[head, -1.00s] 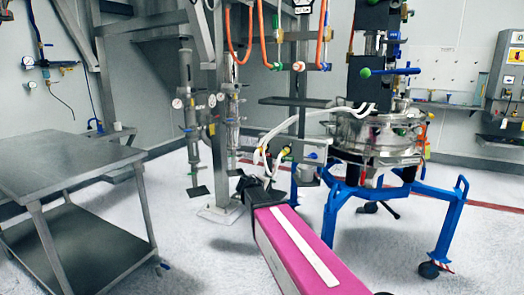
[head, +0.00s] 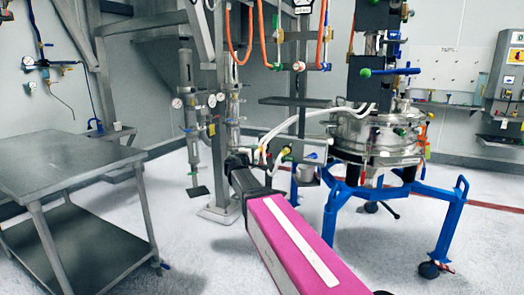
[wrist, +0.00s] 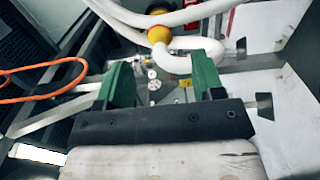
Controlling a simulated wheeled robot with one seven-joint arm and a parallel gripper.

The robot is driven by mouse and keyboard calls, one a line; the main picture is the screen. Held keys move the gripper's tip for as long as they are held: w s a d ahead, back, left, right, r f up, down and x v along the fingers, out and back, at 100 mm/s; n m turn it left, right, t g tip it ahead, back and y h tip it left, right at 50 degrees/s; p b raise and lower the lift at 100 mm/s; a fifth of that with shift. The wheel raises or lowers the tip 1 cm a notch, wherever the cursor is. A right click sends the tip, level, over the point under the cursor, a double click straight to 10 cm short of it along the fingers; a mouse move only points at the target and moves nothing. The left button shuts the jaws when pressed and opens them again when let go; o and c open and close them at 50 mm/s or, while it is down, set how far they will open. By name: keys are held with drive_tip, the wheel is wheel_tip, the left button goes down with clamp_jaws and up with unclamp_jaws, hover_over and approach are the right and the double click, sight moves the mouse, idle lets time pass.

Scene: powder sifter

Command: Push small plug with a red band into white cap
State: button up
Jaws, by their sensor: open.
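My gripper (head: 240,160) is raised in front of the steel panel (head: 308,150) in the head view. In the wrist view my gripper (wrist: 162,76) is open, its two green fingers apart with nothing held between them. Small round pale fittings (wrist: 152,74) on the panel show between and beyond the fingers. A white hose (wrist: 176,62) with an orange-yellow collar (wrist: 158,34) is above them. I cannot make out for certain which part is the plug with a red band or which is the white cap.
White hoses (head: 300,125) run from the panel to the steel sifter (head: 378,132) on its blue wheeled frame (head: 402,196). An orange hose (wrist: 45,80) is left of my fingers. A steel table (head: 65,162) stands at the left.

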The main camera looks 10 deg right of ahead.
sight(260, 150)
drive_tip(key=shift+x, duration=4.35)
clamp_jaws()
drive_tip(key=shift+s, duration=0.1)
drive_tip(key=shift+v, duration=2.95)
